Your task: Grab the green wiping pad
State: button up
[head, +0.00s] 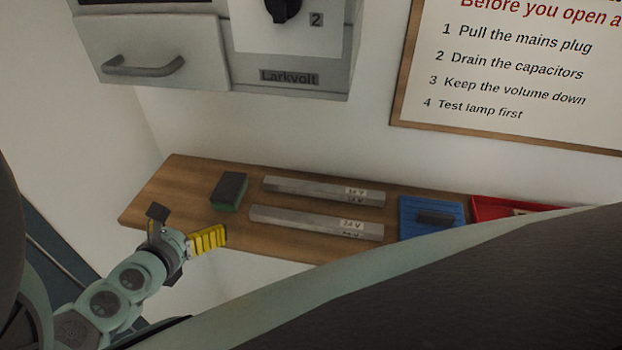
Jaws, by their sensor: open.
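The green wiping pad (229,192) is a small block with a dark top and a green lower part. It lies on the left part of a wooden shelf in the head view. My gripper (187,222) is at the shelf's front left edge, in front of the pad and to its left in the picture. Its fingers, one dark and one yellow-striped, are spread apart with nothing between them. The pad is in full view and apart from the gripper.
Two grey labelled bars (318,222) lie right of the pad on the wooden shelf (170,190). Further right are a blue tray (407,222) with a dark item and a red tray (483,203), partly hidden. A grey cabinet (150,45) hangs above, beside a framed sign (520,70).

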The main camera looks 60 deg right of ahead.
send_near(225, 193)
jog(key=x, duration=0.5)
jog(key=shift+s+d, duration=0.1)
jog(key=shift+d, duration=0.15)
jog(key=shift+w+b+x, duration=0.15)
jog(key=shift+b+x, duration=0.1)
jog(key=shift+x, duration=0.75)
jog(key=shift+w+b+x, duration=0.15)
jog(key=shift+b+x, duration=0.1)
jog(key=shift+x, duration=0.8)
jog(key=shift+w+d+f, duration=0.15)
jog(key=shift+d+f, duration=0.1)
jog(key=shift+d, duration=0.1)
jog(key=shift+c, duration=0.2)
jog(key=c, duration=1.2)
